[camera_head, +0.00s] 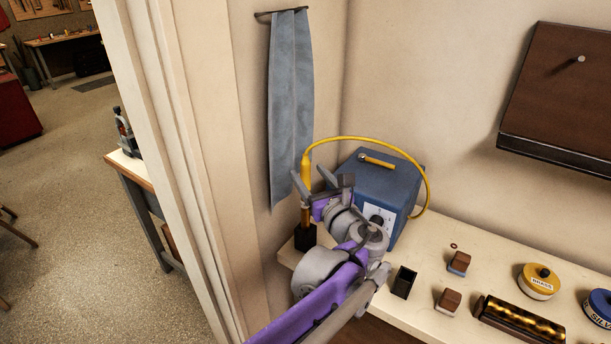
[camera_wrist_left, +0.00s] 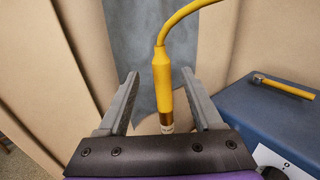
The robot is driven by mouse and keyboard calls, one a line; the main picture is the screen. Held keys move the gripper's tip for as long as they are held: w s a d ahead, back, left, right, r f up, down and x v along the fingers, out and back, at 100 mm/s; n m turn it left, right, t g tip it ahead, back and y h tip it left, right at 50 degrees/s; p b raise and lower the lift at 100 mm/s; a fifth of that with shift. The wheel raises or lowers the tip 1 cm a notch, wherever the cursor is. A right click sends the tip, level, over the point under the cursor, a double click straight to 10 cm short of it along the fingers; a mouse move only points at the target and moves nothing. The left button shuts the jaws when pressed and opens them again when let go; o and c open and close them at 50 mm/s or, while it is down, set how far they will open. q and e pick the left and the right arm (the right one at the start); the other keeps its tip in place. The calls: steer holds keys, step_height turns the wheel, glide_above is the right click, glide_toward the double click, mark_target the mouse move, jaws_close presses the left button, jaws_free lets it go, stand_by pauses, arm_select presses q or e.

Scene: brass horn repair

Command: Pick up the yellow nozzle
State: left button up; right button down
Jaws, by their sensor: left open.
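The yellow nozzle (camera_head: 306,170) stands upright at the left end of the bench, its brass lower part above a black holder (camera_head: 305,238). A yellow hose runs from its top over to a blue box (camera_head: 373,185). My left gripper (camera_head: 312,177) is open at the nozzle. In the left wrist view the nozzle (camera_wrist_left: 163,82) rises between the two spread fingers (camera_wrist_left: 160,78), with a gap on each side. Its lower end is partly hidden by the gripper's body. My right gripper is not in view.
A grey cloth (camera_head: 290,100) hangs on the wall behind the nozzle. On the bench (camera_head: 437,240) stand a small black cup (camera_head: 404,283), brown-and-blue blocks (camera_head: 459,263), a yellow tin (camera_head: 539,281) and a dark tray (camera_head: 520,325). The wall edge is close on the left.

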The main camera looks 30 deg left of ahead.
mark_target(301, 159)
arm_select(q)
steer(key=x, duration=0.6)
steer(key=shift+w+a+r, duration=0.15)
steer(key=shift+w+r, duration=0.1)
steer(key=shift+w, duration=0.1)
jaws_close()
